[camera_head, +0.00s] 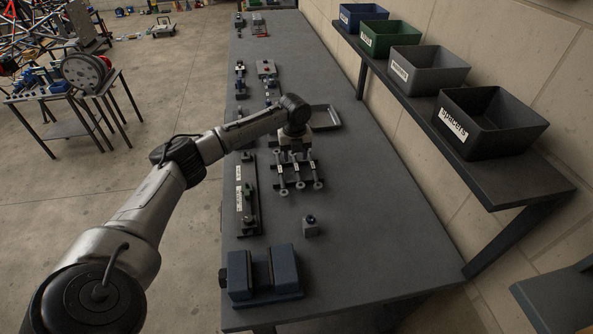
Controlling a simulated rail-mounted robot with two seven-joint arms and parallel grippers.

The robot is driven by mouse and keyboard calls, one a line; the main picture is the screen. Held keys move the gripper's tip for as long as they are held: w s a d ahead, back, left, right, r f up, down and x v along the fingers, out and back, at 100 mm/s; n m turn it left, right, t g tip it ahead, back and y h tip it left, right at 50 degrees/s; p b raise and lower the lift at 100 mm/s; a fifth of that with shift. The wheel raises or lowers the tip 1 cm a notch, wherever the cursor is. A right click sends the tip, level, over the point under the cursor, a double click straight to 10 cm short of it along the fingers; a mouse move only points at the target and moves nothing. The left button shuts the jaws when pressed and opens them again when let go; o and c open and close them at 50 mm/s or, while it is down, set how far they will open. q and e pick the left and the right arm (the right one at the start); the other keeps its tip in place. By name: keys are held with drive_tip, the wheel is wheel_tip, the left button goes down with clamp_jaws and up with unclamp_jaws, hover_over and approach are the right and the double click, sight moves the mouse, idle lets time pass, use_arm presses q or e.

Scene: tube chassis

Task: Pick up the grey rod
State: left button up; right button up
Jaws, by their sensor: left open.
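Three short grey rods with round ends lie side by side on a small dark rack on the long bench; one is the left rod (281,181), another the middle rod (298,178), the third the right rod (315,176). I cannot tell which one the task names. My left gripper (293,156) points down over the far ends of the rods, and its jaws are open. It hides part of the rack; whether the fingers touch a rod cannot be told. My right gripper is out of view.
The grey bench (365,240) has free room right of the rods. A blue vise (262,277), a small grey block (310,227) and a labelled fixture strip (246,200) stand nearer. A shallow tray (329,117) lies behind. A black spacers bin (490,122) tops the right shelf.

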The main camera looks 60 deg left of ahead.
sight(297, 167)
use_arm(q)
drive_tip(key=shift+w+d+f+b, duration=0.15)
drive_tip(key=shift+f+b, duration=0.2)
drive_tip(key=shift+f, duration=0.8)
drive_tip(key=shift+w+d+f+b, duration=0.1)
drive_tip(key=shift+f+b, duration=0.25)
drive_tip(key=shift+f, duration=1.2)
clamp_jaws()
